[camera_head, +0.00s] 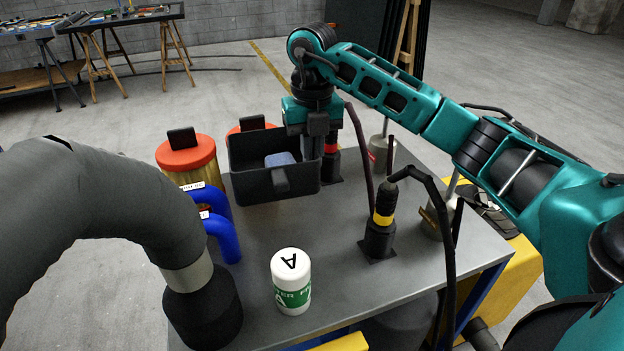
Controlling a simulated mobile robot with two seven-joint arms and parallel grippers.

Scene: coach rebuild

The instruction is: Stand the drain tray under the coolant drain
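The drain tray (247,182) appears to be the dark open box with a tab on its front wall, left of the bench's middle. A blue-grey block lies inside it. My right gripper (317,135) comes down from above at the tray's right side and looks shut on its right wall. The tray looks level; I cannot tell whether its underside touches the bench. Which fitting is the coolant drain is unclear; two blue bent pipes (224,240) with small white labels stand left of the tray. My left gripper is not in view.
A thick grey hose (110,195) fills the left front. A white bottle marked A (291,290) stands at the bench's (330,255) front. Orange-lidded canisters (187,155) stand behind left. A black post with a yellow band (380,225) stands right. Bare bench lies between bottle and post.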

